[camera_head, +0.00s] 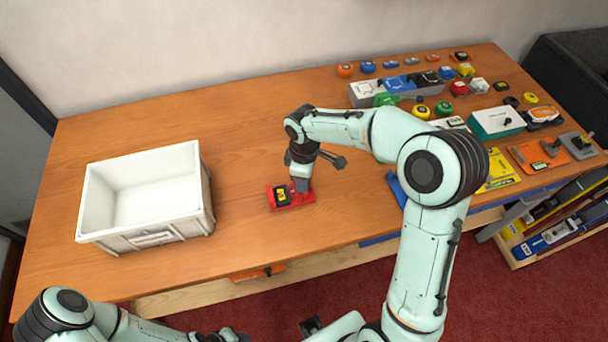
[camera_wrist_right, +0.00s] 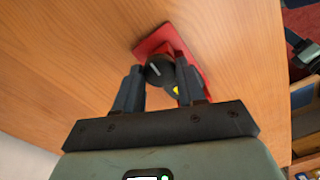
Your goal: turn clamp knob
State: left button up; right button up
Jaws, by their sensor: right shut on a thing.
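The red clamp base (camera_head: 283,204) lies on the bench, left of the middle, with a yellow-and-black part on it. My right gripper (camera_head: 300,186) reaches down over its right end and hides the knob in the head view. In the right wrist view, the dark round clamp knob (camera_wrist_right: 158,69) with a pale line on top sits between the fingers of my right gripper (camera_wrist_right: 160,75), which is shut on it. The red base (camera_wrist_right: 157,41) shows beyond and beside the fingers. My left arm shows at the bottom left of the head view, but its gripper cannot be made out.
An empty white crate (camera_head: 145,238) stands left of the clamp. Several small colored parts, a teal-and-white box (camera_head: 496,122) and an orange plate (camera_head: 540,154) crowd the bench's right side. A rack (camera_head: 560,225) stands at the right front. Bare wood surrounds the clamp.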

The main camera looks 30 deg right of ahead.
pick_arm(q)
jog(key=shift+w+r, duration=0.15)
jog(key=shift+r, duration=0.05)
pick_arm(e)
jog(key=shift+n, duration=0.5)
jog(key=o, duration=1.1)
pick_arm(q)
jog(key=shift+w+r+p, duration=0.75)
jog(key=shift+r+p, duration=0.05)
jog(key=shift+r, duration=0.2)
pick_arm(e)
notch_tip(320, 180, up, 13)
jog(key=shift+r, duration=0.2)
